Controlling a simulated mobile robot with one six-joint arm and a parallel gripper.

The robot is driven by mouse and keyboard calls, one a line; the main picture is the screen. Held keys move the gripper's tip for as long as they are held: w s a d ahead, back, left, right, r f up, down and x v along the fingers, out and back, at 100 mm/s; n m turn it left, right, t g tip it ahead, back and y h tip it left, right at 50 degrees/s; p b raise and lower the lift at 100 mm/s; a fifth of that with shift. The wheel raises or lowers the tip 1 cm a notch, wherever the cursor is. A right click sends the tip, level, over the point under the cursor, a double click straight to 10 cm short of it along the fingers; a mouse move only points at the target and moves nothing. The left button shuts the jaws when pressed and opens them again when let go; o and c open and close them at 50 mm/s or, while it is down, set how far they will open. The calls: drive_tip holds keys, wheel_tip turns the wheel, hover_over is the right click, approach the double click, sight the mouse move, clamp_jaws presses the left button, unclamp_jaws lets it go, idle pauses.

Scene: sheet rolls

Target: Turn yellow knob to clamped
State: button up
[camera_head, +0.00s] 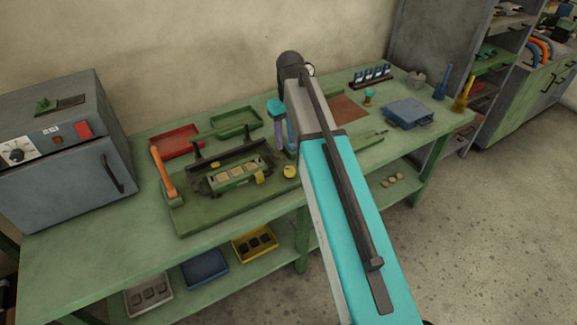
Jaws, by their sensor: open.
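A small round yellow knob (290,171) shows at the right end of the green fixture board (200,221), just left of my arm. A second yellow part (260,178) sits on the front of the green clamp block (232,177). I cannot tell the turn position of either from this view. The block holds several pale square pieces under a dark frame. My arm rises from the bottom right and crosses in front of the bench. My gripper does not show clearly; it seems hidden behind the arm.
An orange lever (162,172) stands at the board's left end. A red tray (176,141) and a green tray (236,124) lie behind it. A grey oven (60,160) stands left. A blue box (408,112) sits right. The bench's front left is clear.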

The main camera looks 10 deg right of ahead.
sight(289, 169)
drive_tip(key=shift+f+p, duration=1.9)
drive_tip(key=shift+f, duration=4.75)
drive_tip(key=shift+a, duration=0.1)
drive_tip(key=c, duration=1)
